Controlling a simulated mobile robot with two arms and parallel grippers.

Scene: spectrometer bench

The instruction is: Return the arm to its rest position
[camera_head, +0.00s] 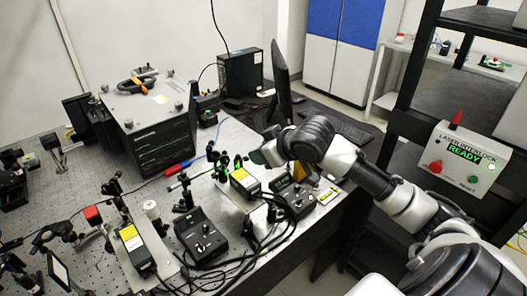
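My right arm (402,203) comes in from the lower right and reaches left over the front edge of the optical table. Its dark wrist (313,136) is above the table. My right gripper (266,154) points left and down, close to a yellow-labelled box (244,183) and a small device with a green display (280,184). The fingers are small and partly hidden by the wrist, so I cannot tell whether they are open or touch anything. My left gripper is not in view.
The optical table (226,138) carries a black control box (204,236), optics mounts and loose cables. A large black unit (158,134) stands behind. A monitor (281,78) is beyond the wrist. At right, a black rack (451,95) holds an interlock box (488,176) showing READY.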

